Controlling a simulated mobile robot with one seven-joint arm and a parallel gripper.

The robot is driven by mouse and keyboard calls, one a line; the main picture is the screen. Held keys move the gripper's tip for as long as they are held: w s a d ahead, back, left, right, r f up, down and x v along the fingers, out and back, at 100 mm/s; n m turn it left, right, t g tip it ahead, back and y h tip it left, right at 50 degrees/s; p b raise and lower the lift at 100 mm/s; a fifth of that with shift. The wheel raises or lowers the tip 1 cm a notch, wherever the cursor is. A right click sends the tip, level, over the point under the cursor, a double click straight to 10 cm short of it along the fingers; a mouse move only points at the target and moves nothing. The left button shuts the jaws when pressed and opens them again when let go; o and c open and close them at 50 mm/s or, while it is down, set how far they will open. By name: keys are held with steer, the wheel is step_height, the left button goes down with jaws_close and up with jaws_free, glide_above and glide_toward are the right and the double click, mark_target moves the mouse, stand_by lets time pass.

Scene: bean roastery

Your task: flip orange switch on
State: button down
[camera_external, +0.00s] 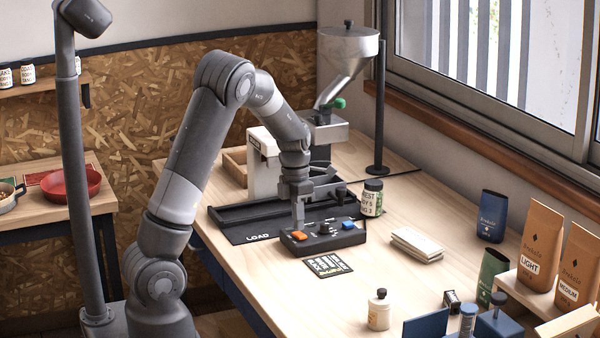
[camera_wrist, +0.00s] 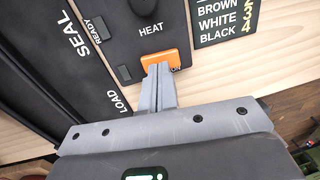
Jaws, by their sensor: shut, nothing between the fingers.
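The orange switch (camera_external: 299,237) sits at the left end of a dark control box (camera_external: 325,241) on the table. In the wrist view the orange switch (camera_wrist: 161,59) lies on a dark panel marked HEAT (camera_wrist: 150,30). My gripper (camera_external: 299,227) points down over the box, right at the switch. In the wrist view its shut fingertips (camera_wrist: 159,68) overlap the near edge of the switch and hide part of it. I cannot tell if they touch it. Nothing is between the fingers. The switch's tilt is unclear. A blue switch (camera_external: 348,224) is at the box's right end.
A dark tray marked LOAD (camera_external: 240,226) and a sealing machine stand behind the box. A label card (camera_external: 327,264) lies in front. A jar (camera_external: 372,198) and a stack of pale packets (camera_external: 417,245) stand to the right. The table's front middle is mostly clear.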

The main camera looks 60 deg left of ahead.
mark_target(298, 232)
step_height(298, 232, up, 13)
steer(key=a, duration=0.1)
steer(key=shift+a, duration=0.4)
steer(key=shift+d+r, duration=0.1)
steer(key=shift+d, duration=0.7)
steer(key=f, duration=0.4)
steer(key=d+f, duration=0.1)
steer(key=f, duration=0.8)
steer(key=shift+d+f, duration=0.4)
